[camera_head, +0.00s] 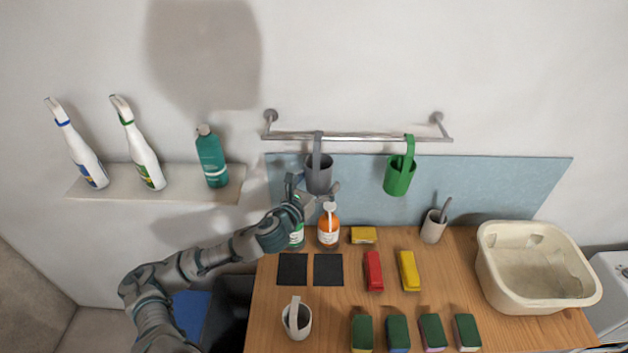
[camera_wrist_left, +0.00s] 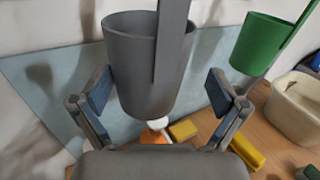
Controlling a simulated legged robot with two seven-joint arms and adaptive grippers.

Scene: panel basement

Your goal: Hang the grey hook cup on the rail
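The grey hook cup (camera_head: 318,178) is at the left part of the metal rail (camera_head: 360,137). Its strap reaches up to the rail and appears to hook over it, and the cup is upright. The green hook cup (camera_head: 399,177) hangs to its right. My left gripper (camera_head: 313,193) is just below and in front of the grey cup. In the left wrist view the gripper (camera_wrist_left: 158,97) is open, with one finger on each side of the grey cup (camera_wrist_left: 145,62) and visible gaps to it. The strap's top is outside that view. My right gripper is not in view.
A white hook cup (camera_head: 297,319) stands on the wooden table (camera_head: 440,285). An orange bottle (camera_head: 328,230) and a green bottle (camera_head: 297,236) stand below the grey cup. Sponges lie around the table. A cream basin (camera_head: 535,268) is at right. A shelf (camera_head: 155,184) with bottles is at left.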

